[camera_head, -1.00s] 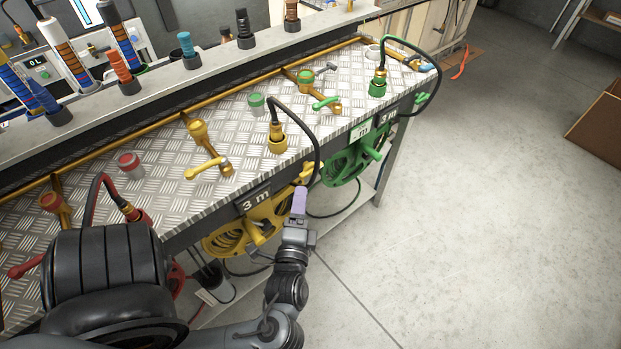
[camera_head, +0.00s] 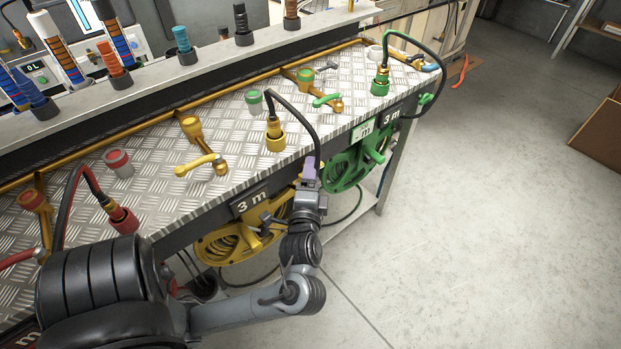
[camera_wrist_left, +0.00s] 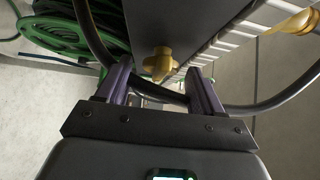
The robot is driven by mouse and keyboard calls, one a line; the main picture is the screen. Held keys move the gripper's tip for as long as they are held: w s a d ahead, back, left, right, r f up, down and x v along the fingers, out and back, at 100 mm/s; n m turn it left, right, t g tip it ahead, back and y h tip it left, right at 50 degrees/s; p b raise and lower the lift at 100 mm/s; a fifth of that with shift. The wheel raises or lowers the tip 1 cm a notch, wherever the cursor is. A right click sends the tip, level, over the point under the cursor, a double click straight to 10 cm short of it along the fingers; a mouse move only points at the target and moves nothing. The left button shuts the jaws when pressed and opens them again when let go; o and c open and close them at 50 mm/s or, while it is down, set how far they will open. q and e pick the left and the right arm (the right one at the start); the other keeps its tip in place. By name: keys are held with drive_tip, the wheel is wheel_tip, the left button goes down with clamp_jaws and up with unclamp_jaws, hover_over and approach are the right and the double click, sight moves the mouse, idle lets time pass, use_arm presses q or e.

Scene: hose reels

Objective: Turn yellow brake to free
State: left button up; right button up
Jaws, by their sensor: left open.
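The yellow reel (camera_head: 215,247) hangs under the front edge of the bench, beside a "3 m" label. A yellow cross-shaped knob (camera_wrist_left: 162,64), seemingly the yellow brake, shows in the left wrist view, on a dark panel just beyond my fingertips. In the head view my gripper and wrist hide it. My left gripper (camera_head: 308,172) has purple fingers and is at the bench's front edge, right of the yellow reel. In the left wrist view my left gripper (camera_wrist_left: 160,80) is open, with the knob between the finger directions; contact is not visible. My right gripper is not in view.
A black hose (camera_head: 303,118) curves from the yellow connector (camera_head: 275,136) down past my left gripper. The green reel (camera_head: 345,168) hangs close to its right. Yellow valve handles (camera_head: 195,165) stand on the metal bench top.

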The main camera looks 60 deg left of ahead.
use_arm(q)
drive_tip(key=shift+w+a, duration=0.1)
drive_tip(key=shift+a, duration=0.1)
drive_tip(key=c, duration=1)
drive_tip(key=shift+w+a+f+n+g+y+b, duration=0.1)
drive_tip(key=shift+w+f+n+g+y+b, duration=0.15)
drive_tip(key=shift+n+g+y+b, duration=3.15)
drive_tip(key=shift+w+d+f+n+g+y+p, duration=0.1)
drive_tip(key=shift+w+f+n+g+y+p, duration=0.25)
drive_tip(key=shift+n+g, duration=3.45)
drive_tip(key=shift+w+a+f+n+g+y+b, duration=0.15)
drive_tip(key=shift+n+g+y+b, duration=1.05)
drive_tip(key=shift+n, duration=5.3)
drive_tip(key=shift+t+y, duration=0.5)
drive_tip(key=shift+y, duration=0.25)
drive_tip(key=o, duration=1)
